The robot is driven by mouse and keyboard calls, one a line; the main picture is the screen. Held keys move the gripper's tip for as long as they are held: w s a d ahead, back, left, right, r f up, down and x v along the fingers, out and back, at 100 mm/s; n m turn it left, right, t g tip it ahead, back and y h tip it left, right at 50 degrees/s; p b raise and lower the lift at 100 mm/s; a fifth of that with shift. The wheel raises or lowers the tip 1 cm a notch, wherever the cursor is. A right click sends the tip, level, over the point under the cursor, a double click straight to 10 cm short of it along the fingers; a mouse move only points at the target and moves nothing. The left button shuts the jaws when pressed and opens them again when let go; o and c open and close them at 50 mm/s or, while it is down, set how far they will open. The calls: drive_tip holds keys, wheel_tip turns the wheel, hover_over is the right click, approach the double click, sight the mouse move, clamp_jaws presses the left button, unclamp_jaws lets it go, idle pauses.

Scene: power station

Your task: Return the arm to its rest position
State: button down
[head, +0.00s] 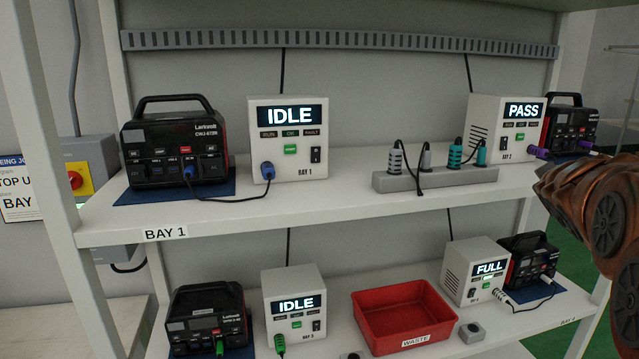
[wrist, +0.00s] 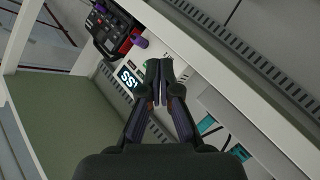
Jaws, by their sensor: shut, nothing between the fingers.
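My gripper (wrist: 158,88) shows in the wrist view with its dark fingers together and nothing between them. Behind the fingertips is the white Bay 2 tester (wrist: 133,75), seen tilted, with part of its lit display showing. I cannot tell the exact gap between the fingers and the tester. In the head view, a copper-coloured part of my arm (head: 597,215) reaches in at the right edge, in front of the shelf's right side. The gripper's fingers cannot be made out in the head view.
The upper shelf holds a black power station (head: 174,150), the Bay 1 tester (head: 289,140) reading IDLE, a power strip (head: 435,178) and the Bay 2 tester reading PASS. Below are a red waste bin (head: 403,312) and more units. A shelf post (head: 45,130) stands left.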

drive_tip(key=s+a+f+m+g+y+p, duration=0.1)
drive_tip(key=s+a+f+m+g+y, duration=0.25)
drive_tip(key=s+a+f+g, duration=0.95)
drive_tip(key=s+a+f+y, duration=0.1)
drive_tip(key=s+a+f, duration=0.3)
drive_tip(key=s, duration=0.5)
drive_tip(key=s+a+f+g+y, duration=0.1)
drive_tip(key=s+a+f, duration=0.3)
drive_tip(key=s+a, duration=0.3)
drive_tip(key=s+a+f+y+p, duration=0.1)
drive_tip(key=s+a+f, duration=0.3)
drive_tip(key=s, duration=0.8)
drive_tip(key=shift+s+a+f+n+y, duration=0.3)
drive_tip(key=shift+a+n+y, duration=0.2)
drive_tip(key=shift+a, duration=0.25)
